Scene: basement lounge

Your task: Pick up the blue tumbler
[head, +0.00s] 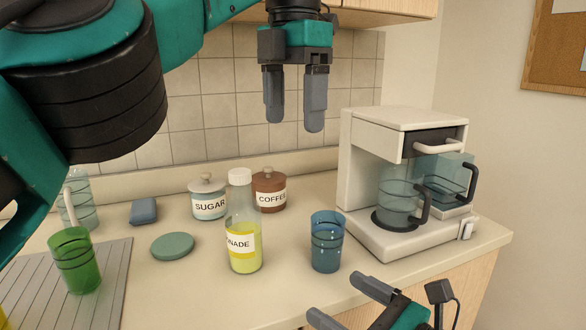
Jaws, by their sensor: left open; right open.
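The blue tumbler (326,243) stands upright on the counter, between the lemonade bottle and the coffee maker. It is translucent with dark rings. My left gripper (294,110) hangs above and behind the counter items, fingers pointing down, open and empty. It is well above the tumbler and slightly left of it in the picture. My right gripper (340,297) is low at the front edge of the counter, open, its fingers pointing left. It is just below the tumbler in the picture and appears apart from it.
A lemonade bottle (243,225) stands left of the tumbler; a coffee maker (357,190) stands right. Behind are a sugar jar (208,200) and coffee jar (269,193). A green tumbler (75,262) stands on a ribbed mat (112,280). A green disc (172,246) and blue sponge (143,211) lie left.

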